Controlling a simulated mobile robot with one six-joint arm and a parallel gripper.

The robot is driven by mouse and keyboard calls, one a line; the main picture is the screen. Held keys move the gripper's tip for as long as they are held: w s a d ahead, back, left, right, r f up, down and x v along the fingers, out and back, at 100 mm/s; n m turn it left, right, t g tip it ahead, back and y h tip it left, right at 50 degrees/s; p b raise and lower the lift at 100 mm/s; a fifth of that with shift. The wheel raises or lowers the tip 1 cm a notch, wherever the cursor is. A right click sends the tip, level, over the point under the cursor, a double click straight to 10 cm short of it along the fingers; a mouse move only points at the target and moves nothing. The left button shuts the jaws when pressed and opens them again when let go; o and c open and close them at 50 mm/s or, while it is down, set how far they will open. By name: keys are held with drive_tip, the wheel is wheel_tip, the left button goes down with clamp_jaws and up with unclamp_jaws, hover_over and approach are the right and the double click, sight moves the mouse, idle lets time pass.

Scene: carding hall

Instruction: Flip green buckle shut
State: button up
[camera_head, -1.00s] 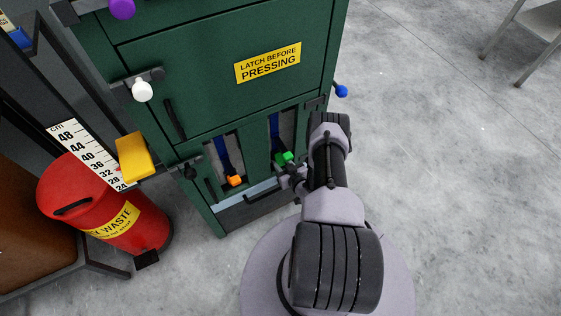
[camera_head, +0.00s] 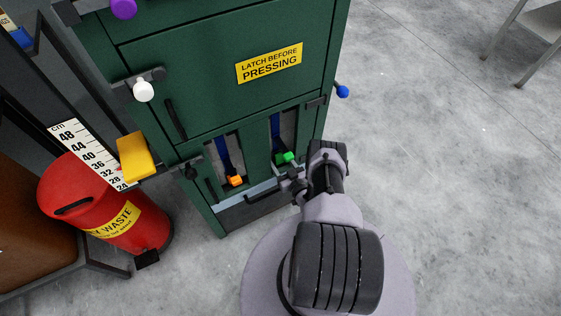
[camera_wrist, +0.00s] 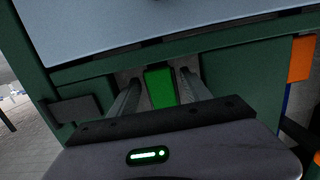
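The green buckle (camera_head: 286,158) is at the lower end of a blue strap in the right slot of the dark green cabinet (camera_head: 222,82). In the wrist view the green buckle (camera_wrist: 160,88) shows between the two grey fingers of my gripper (camera_wrist: 160,76). The fingers stand apart, with a narrow gap on each side of the buckle. In the head view my gripper (camera_head: 291,178) is just below the green buckle, partly hidden by my own wrist. Whether the buckle is fully closed cannot be told.
An orange buckle (camera_head: 235,181) hangs on a blue strap in the left slot; it also shows in the wrist view (camera_wrist: 301,58). A light blue ledge (camera_head: 245,195) runs below the slots.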

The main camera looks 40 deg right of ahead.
drive_tip(key=v, duration=1.7)
drive_tip(key=shift+s+p, duration=0.25)
drive_tip(key=shift+p, duration=0.1)
drive_tip(key=shift+a, duration=0.1)
